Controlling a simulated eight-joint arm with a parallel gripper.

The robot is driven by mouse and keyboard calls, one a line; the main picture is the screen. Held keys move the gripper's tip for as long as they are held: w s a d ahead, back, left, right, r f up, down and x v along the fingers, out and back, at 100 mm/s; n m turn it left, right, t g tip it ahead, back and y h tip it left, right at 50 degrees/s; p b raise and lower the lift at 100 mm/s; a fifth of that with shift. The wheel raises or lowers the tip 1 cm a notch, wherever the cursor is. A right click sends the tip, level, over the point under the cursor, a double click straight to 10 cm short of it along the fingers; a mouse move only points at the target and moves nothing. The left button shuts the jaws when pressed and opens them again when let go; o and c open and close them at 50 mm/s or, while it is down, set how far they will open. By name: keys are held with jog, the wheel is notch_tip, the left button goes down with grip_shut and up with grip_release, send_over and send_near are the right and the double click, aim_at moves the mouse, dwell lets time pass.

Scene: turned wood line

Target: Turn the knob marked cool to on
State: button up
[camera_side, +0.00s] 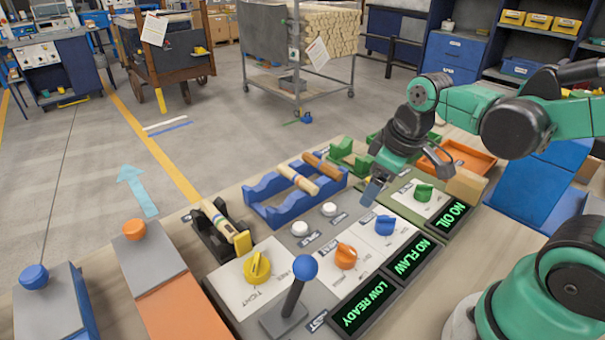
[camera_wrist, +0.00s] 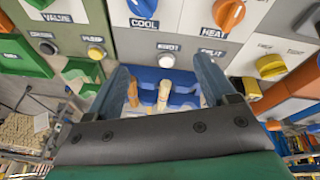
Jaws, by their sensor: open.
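The blue knob (camera_side: 384,225) stands on a pale plate of the console, between the orange heat knob (camera_side: 346,256) and the green knob (camera_side: 423,192). In the wrist view the blue knob (camera_wrist: 143,7) is cut off by the top edge, with its COOL label (camera_wrist: 144,23) below it. Its on and off marks are too small to read. My gripper (camera_side: 407,178) is open and empty, above the console near the blue and green knobs, apart from the blue knob. In the wrist view its fingers (camera_wrist: 163,72) are spread wide, with the blue rack beyond them.
A blue rack (camera_side: 262,191) holds turned wood pieces. White buttons (camera_side: 299,228) sit behind the knobs. A lever with a blue ball (camera_side: 305,267) stands up beside the orange knob. A yellow knob (camera_side: 257,267) is further left. Lit displays (camera_side: 411,259) line the near edge.

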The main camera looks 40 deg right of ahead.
aim_at(388, 217)
jog(key=d+f+n+g, duration=0.1)
jog(key=s+d+f+n+g, duration=0.1)
jog(key=d+f+n+g, duration=0.1)
jog(key=shift+s+f, duration=0.15)
jog(key=shift+s, duration=0.1)
jog(key=shift+f, duration=2.8)
grip_shut()
